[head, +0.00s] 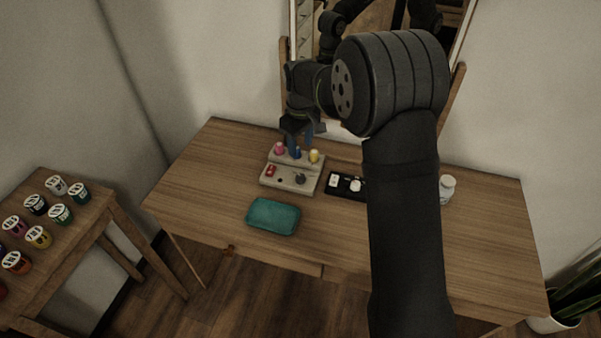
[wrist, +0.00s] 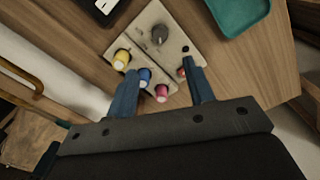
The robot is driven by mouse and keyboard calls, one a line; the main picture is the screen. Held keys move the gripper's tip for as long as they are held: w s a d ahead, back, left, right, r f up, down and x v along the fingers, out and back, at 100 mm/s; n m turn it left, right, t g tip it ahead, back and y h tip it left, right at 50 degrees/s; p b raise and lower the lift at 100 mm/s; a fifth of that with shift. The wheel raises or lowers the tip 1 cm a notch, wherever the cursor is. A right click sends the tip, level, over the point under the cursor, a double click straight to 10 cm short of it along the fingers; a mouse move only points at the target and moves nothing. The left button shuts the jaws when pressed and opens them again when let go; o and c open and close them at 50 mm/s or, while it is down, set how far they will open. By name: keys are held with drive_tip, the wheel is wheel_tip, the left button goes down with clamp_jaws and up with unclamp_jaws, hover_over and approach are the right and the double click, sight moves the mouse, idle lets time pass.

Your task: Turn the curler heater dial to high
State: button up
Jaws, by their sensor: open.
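The curler heater (head: 277,183) is a beige two-step block on the wooden table; it also shows in the wrist view (wrist: 141,27). Its dark grey dial (head: 300,179) sits on the lower front step and is clear of the fingers in the wrist view (wrist: 159,35). I cannot tell its setting. A red switch (head: 270,170) is at the left of that step. Pink (head: 279,148), blue (wrist: 145,76) and yellow (head: 314,156) curlers stand on the raised back step. My gripper (wrist: 161,70) is open and empty above the back step, its fingers either side of the blue curler in the wrist view.
A teal tray (head: 273,217) lies in front of the heater. A black tray (head: 333,193) with white pieces is right of it. A white bottle (head: 447,190) stands further right, and a mirror is behind. A side table (head: 75,240) at left holds several jars. My arm hides part of the table.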

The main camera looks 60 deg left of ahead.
sight(300, 176)
wheel_tip(300, 176, down, 13)
drive_tip(key=shift+r, duration=0.2)
drive_tip(key=c, duration=1)
